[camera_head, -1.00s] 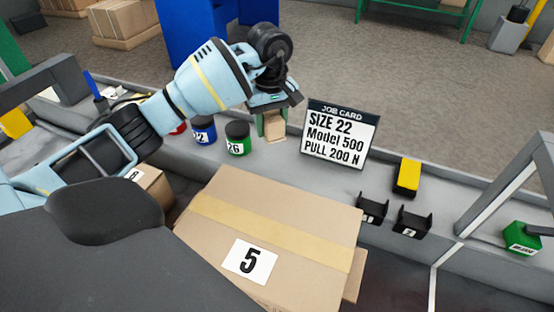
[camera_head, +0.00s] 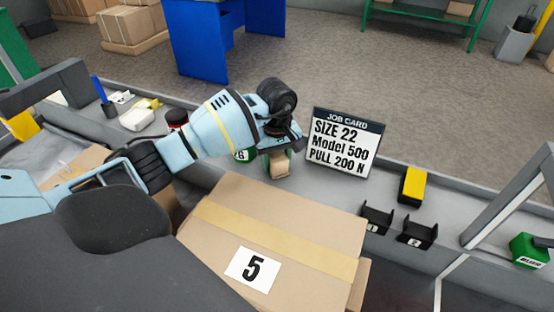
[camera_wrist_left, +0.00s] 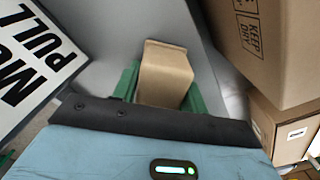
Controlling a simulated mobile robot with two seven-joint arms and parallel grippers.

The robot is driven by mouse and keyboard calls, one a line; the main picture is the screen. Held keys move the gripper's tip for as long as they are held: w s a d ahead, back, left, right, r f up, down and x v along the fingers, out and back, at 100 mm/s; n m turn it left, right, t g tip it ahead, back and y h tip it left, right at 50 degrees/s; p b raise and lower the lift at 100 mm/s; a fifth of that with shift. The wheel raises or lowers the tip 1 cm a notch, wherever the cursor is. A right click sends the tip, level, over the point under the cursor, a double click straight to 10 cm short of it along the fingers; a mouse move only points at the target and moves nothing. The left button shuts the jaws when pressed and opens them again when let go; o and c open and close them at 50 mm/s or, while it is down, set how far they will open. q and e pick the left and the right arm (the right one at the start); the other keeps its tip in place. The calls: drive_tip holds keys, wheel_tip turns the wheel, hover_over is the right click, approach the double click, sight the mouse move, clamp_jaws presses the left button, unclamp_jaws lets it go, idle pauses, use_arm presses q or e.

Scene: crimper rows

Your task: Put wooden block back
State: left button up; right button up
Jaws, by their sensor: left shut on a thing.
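My left gripper (camera_head: 277,162) is shut on the wooden block (camera_head: 279,170), a small tan block, left of the job card. In the left wrist view the wooden block (camera_wrist_left: 165,74) sits between the green fingers of my left gripper (camera_wrist_left: 165,92). The block is over the grey bench top; I cannot tell whether it touches it. My right gripper is not in view.
The job card (camera_head: 342,143) stands right of the block. A large carton marked 5 (camera_head: 310,235) stands in front. Two black holders (camera_head: 376,219) and a yellow block (camera_head: 413,186) are to the right. A green-labelled jar (camera_head: 243,156) is partly hidden behind my left arm.

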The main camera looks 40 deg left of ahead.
sight(277, 153)
use_arm(q)
drive_tip(key=shift+f, duration=0.15)
drive_tip(key=o, duration=1)
drive_tip(key=shift+c, duration=0.2)
wheel_tip(277, 153, up, 12)
drive_tip(key=shift+r, duration=0.2)
